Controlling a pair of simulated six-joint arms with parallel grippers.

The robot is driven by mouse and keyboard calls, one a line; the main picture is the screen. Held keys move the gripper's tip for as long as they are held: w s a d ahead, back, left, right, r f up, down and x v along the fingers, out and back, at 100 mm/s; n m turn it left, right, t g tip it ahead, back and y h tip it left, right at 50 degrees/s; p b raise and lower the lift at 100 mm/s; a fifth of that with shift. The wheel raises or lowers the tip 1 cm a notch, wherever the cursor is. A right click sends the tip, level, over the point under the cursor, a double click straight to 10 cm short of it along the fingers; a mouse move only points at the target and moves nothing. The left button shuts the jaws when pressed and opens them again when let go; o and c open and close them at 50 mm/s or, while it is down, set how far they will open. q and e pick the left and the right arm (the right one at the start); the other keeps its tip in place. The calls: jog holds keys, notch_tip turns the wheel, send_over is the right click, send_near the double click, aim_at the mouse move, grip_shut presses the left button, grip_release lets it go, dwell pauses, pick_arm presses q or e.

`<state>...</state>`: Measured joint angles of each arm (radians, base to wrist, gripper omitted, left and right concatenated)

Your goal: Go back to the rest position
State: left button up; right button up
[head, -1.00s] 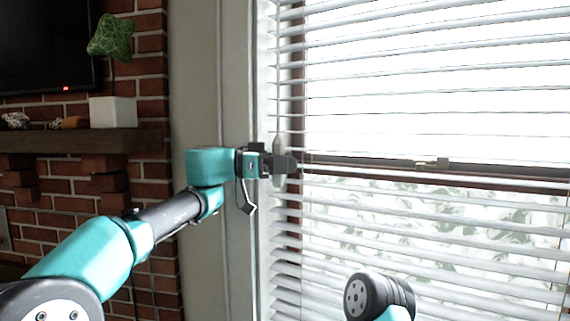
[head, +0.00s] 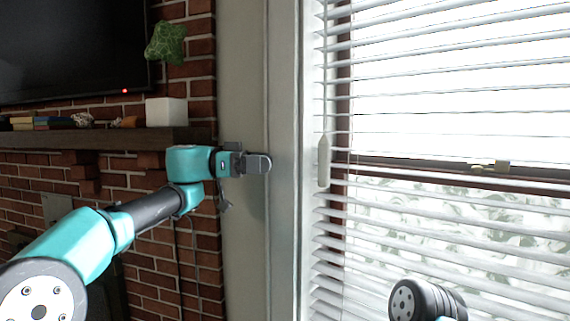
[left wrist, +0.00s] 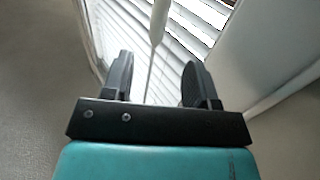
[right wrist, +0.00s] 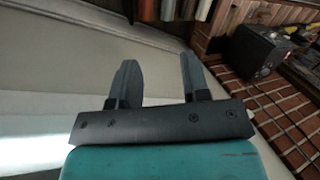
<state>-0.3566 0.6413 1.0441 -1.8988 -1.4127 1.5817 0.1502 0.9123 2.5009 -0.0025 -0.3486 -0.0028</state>
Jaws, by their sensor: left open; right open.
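My left gripper (head: 262,164) is at the middle of the head view, in front of the pale wall strip beside the window. It is empty, and its two fingers (left wrist: 157,78) stand apart in the left wrist view. The white blind wand (head: 324,160) hangs at the left side of the blinds, to the right of this gripper and apart from it. The wand also shows in the left wrist view (left wrist: 159,20), beyond the open fingers. My right gripper (right wrist: 158,78) shows in the right wrist view, open and empty. In the head view only part of my right arm shows, at the bottom right.
White blinds (head: 450,75) cover the window on the right. A brick fireplace wall (head: 120,170) with a dark mantel (head: 100,139) is on the left, with a white planter (head: 166,112) and television (head: 70,45). A black box (right wrist: 258,52) shows in the right wrist view.

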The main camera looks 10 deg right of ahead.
pick_arm(q)
jog(key=shift+v, duration=1)
jog(key=shift+d, duration=0.1)
